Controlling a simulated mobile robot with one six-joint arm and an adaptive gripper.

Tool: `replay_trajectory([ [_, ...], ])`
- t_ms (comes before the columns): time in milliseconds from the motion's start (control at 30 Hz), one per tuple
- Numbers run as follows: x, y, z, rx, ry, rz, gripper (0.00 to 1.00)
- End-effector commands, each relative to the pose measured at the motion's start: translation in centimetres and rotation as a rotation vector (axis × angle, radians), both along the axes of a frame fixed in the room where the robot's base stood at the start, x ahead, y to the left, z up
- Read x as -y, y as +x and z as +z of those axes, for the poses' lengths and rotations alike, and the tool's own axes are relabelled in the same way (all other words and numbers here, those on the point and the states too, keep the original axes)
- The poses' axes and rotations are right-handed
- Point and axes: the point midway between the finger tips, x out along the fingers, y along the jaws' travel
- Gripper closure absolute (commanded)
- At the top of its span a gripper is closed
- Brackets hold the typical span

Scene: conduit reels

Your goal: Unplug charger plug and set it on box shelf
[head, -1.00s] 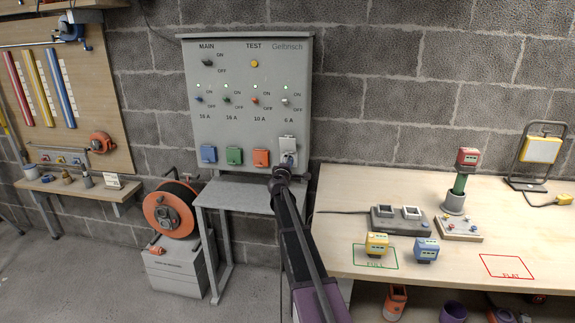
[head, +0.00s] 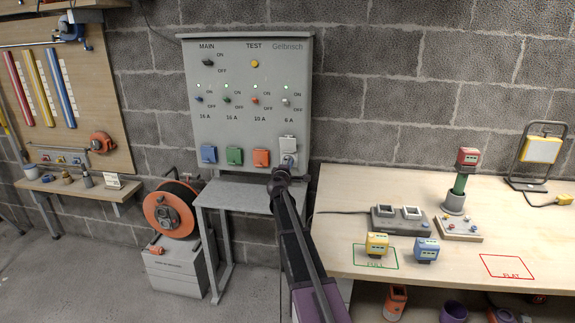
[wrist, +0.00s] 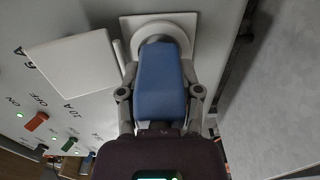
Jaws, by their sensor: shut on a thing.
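The blue charger plug (wrist: 162,80) is between my gripper's fingers in the wrist view. Its front end meets the round white socket (wrist: 180,25), whose square flap stands open to the left; how deep it sits cannot be told. My gripper (wrist: 160,98) is shut on the plug from both sides. In the head view my gripper (head: 283,172) is just below the white 6 A socket (head: 288,144), and only a little of the plug (head: 289,160) shows. The grey box shelf (head: 235,194) juts out below the box, with its visible top empty.
The grey supply box (head: 230,130) has blue, green and orange sockets left of the white one. An orange cable reel (head: 172,210) stands at lower left. The workbench (head: 460,262) at right holds a grey charger, yellow and blue packs and a red-topped item.

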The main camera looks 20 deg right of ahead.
Motion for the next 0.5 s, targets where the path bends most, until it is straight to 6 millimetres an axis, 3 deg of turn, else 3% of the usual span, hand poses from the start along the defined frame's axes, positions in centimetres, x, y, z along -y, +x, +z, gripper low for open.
replay_trajectory([
  [500, -0.8, -1.3, 0.0, 0.0, 0.0, -0.001, 1.0],
])
